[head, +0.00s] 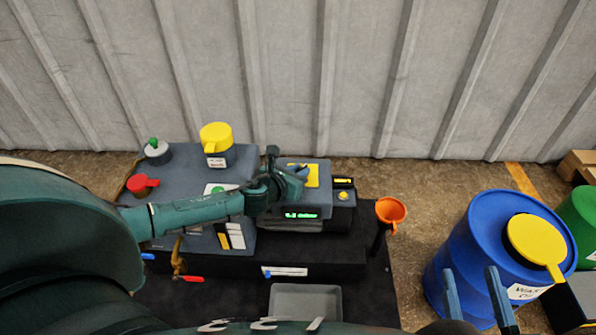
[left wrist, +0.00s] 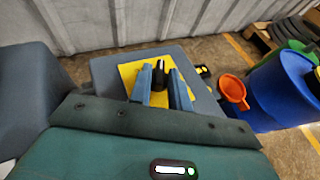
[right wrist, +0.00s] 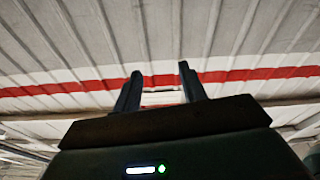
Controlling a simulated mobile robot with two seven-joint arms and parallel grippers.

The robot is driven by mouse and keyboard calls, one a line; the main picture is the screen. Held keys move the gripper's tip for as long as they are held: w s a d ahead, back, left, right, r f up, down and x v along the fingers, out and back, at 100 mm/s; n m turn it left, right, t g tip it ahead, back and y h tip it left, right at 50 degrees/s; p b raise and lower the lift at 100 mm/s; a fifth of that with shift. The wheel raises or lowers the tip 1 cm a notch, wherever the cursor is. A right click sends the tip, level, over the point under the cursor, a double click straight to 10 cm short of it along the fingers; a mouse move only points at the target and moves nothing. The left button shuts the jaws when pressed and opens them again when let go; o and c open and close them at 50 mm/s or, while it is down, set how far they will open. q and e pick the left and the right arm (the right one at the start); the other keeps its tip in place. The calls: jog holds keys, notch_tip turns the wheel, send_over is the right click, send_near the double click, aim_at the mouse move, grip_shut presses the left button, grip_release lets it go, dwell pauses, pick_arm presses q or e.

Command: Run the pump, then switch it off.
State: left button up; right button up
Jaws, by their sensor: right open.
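The pump (head: 160,185) is a dark blue-grey machine by the wall, with a yellow cap (head: 216,137). Its smaller right-hand housing (head: 318,176) bears a yellow plate (head: 311,178) with a black switch knob (left wrist: 159,73), which shows in the left wrist view. My right gripper (head: 472,285) is open and empty, in front of the blue drum.
A blue drum (head: 452,245) with a yellow lid stands at the right, a green drum (head: 584,220) beyond it. An orange funnel (head: 391,211) stands right of the pump. A red handle (head: 141,185) is on the left. A grey tray (head: 305,302) lies in front.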

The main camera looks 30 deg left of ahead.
pick_arm(q)
grip_shut()
